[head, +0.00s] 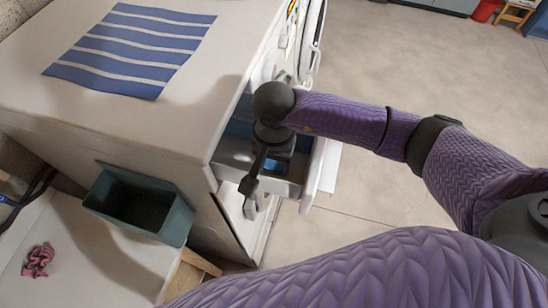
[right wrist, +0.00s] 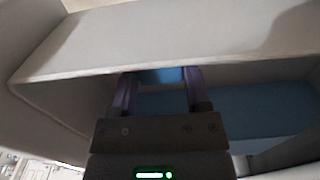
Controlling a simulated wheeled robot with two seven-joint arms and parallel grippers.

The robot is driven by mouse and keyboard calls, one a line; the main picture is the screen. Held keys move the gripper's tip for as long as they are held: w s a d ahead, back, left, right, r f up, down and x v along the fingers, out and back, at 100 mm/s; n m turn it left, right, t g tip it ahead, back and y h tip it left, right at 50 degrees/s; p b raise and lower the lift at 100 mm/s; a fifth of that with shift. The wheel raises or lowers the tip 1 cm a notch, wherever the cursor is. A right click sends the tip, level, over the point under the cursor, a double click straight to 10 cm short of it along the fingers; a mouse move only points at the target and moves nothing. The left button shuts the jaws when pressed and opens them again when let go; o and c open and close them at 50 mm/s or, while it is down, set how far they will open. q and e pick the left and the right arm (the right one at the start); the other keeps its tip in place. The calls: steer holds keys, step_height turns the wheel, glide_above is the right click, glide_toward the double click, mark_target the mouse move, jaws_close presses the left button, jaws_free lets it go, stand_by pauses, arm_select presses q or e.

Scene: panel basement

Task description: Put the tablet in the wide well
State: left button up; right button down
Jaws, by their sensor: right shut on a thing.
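The open drawer (head: 234,155) sticks out of the front of the white machine, with grey walls and a blue inside part. My right gripper (head: 272,163) points down into it. In the right wrist view, the right gripper (right wrist: 160,88) is shut on a small blue block, which I take to be the tablet (right wrist: 160,75). Its lower part is hidden by the gripper. A wide blue-floored compartment, likely the wide well (right wrist: 250,112), lies beside and below the fingers. I cannot tell whether the tablet touches its floor. My left gripper is out of view.
The white machine top (head: 180,115) carries a blue-and-white striped cloth (head: 135,47). A dark green bin (head: 140,205) stands left of the drawer on a lower surface, near a crumpled pink cloth (head: 38,260). Open floor (head: 420,60) lies to the right.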

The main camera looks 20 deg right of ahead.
mark_target(274, 163)
steer(key=shift+c, duration=0.3)
jaws_free()
steer(key=shift+r+p, duration=0.1)
steer(key=shift+p, duration=0.2)
step_height(274, 163, up, 12)
steer(key=b, duration=0.3)
